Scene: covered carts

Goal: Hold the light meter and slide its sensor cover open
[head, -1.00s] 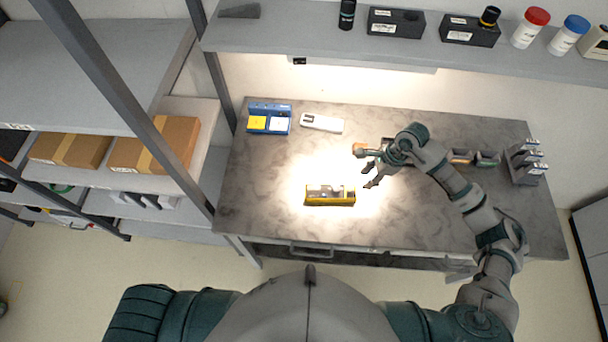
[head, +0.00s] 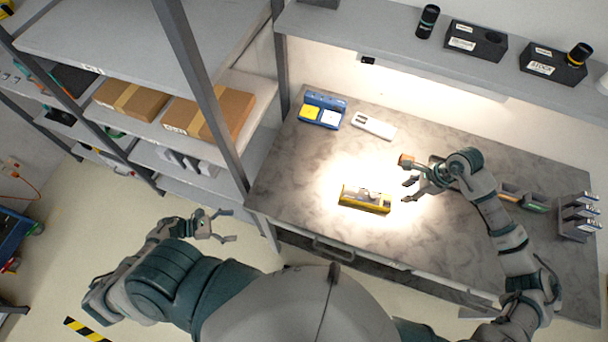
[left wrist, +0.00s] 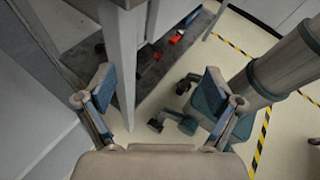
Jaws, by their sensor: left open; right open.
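A yellow-edged device with a grey top (head: 352,203), which looks like the light meter, lies on the lit middle of the workbench in the head view. Its sensor cover is too small to make out. My right gripper (head: 410,180) is open and empty above the bench, just right of the yellow device and apart from it. My left gripper (head: 228,225) is open and empty, low in front of the shelving and left of the bench. In the left wrist view the open left fingers (left wrist: 160,90) have nothing between them.
A blue holder (head: 309,101) and a white handheld device (head: 374,126) lie at the bench's back left. A small orange-brown item (head: 405,160) is by the right gripper. A rack (head: 577,218) stands at the right. A shelf post (head: 207,100) rises left of the bench.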

